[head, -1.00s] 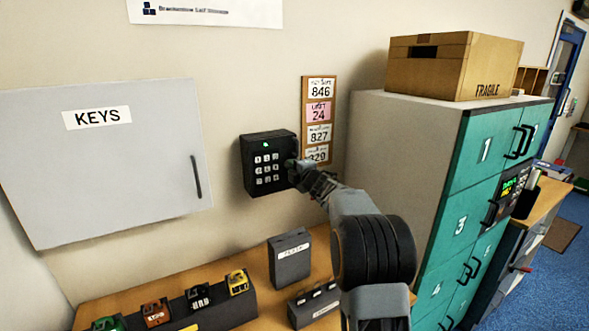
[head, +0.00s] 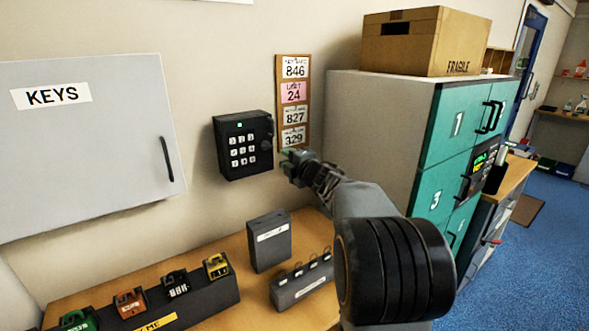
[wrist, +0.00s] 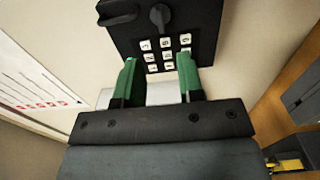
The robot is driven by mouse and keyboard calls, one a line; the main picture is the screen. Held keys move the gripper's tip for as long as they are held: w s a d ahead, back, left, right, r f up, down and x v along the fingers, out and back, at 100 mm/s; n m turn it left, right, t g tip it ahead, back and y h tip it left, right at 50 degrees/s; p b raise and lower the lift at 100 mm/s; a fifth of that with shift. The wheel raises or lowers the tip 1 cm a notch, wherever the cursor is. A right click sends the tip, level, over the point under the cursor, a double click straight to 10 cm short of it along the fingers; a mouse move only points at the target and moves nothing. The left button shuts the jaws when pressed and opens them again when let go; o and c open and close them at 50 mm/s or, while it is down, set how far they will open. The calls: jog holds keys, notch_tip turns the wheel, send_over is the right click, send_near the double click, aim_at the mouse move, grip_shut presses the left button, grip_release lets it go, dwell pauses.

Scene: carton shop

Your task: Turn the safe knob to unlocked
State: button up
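The safe is a black box (head: 222,150) on the wall with white number keys and a small green light. Its knob (head: 266,145) is on the right of the keys, with a dark handle above it. In the wrist view the knob (wrist: 160,16) is at the top middle and the handle (wrist: 118,13) to its left. My gripper (head: 286,160) is just right of and below the box, apart from the knob. In the wrist view its green fingertips (wrist: 159,75) are spread with nothing held between them. I cannot read any lock marking.
A grey KEYS cabinet (head: 85,150) hangs left. A board of number tags (head: 279,110) is close right of the safe. Below, a wooden counter (head: 210,313) holds a dark box (head: 269,242) and padlocks on a stand. Teal lockers (head: 452,130) with a carton (head: 420,42) stand right.

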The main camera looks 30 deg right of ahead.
jog(key=shift+s+d, duration=0.15)
jog(key=shift+s, duration=1.45)
jog(key=s+d+f+m+g+h, duration=0.35)
jog(key=d+f+m+h, duration=0.35)
jog(key=m, duration=0.3)
jog(key=s+a+f+m+g, duration=0.3)
jog(key=s+f+m+g, duration=0.3)
jog(key=s, duration=0.1)
jog(key=s+a+f+m+g+y, duration=0.1)
jog(key=s+a+f+g+y, duration=0.1)
jog(key=s+a, duration=0.6)
jog(key=s+a+f+m+g+y, duration=0.2)
jog(key=s+a, duration=0.5)
jog(key=a, duration=0.5)
jog(key=shift+s+f+y, duration=0.15)
jog(key=shift+s+y, duration=0.2)
jog(key=shift+y, duration=0.25)
